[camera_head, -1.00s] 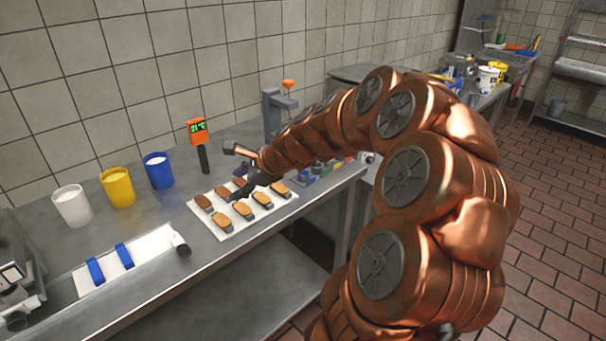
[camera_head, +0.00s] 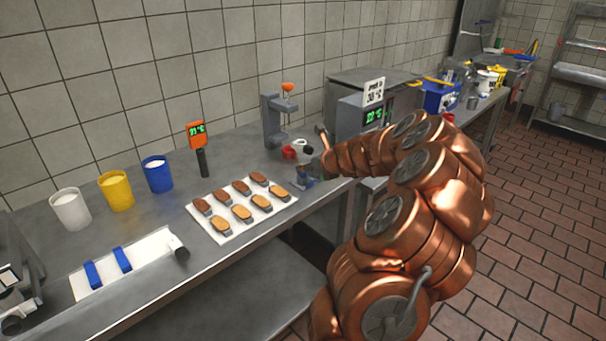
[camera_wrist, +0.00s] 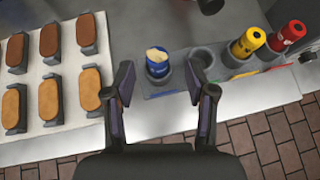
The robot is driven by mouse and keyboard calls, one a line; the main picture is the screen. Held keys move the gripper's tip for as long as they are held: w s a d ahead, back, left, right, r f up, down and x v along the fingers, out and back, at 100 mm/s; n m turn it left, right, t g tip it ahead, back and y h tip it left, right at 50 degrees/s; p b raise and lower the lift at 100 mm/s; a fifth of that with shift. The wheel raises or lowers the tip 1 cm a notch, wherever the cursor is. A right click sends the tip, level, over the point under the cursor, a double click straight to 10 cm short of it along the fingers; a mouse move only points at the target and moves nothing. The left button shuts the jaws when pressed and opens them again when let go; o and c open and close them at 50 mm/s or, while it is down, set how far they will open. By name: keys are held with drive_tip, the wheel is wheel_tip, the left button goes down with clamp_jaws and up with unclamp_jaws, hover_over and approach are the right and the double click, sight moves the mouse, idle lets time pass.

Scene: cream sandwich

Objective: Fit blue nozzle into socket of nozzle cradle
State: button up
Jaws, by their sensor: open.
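The blue nozzle (camera_wrist: 157,66), with a cream-coloured top, stands at the left end of the grey nozzle cradle (camera_wrist: 160,95) in the wrist view. It seems to sit in the leftmost socket; how deep it is I cannot tell. Beside it is an empty round socket (camera_wrist: 203,58). A yellow nozzle (camera_wrist: 249,42) and a red nozzle (camera_wrist: 287,36) sit further right in the cradle. My gripper (camera_wrist: 159,74) is open, one finger on each side of the blue nozzle, with gaps visible. In the head view, my arm hides much of the cradle.
A white tray (camera_head: 228,237) of several filled pastries lies left of the cradle. A post with an orange knob (camera_head: 288,87) and a red-and-white item (camera_head: 298,150) stand behind. The counter's front edge is close to the cradle.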

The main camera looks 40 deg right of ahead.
drive_tip(key=shift+x, duration=2.1)
drive_tip(key=shift+w+a+r, duration=0.1)
drive_tip(key=shift+w+a, duration=0.05)
clamp_jaws()
drive_tip(key=shift+r, duration=0.15)
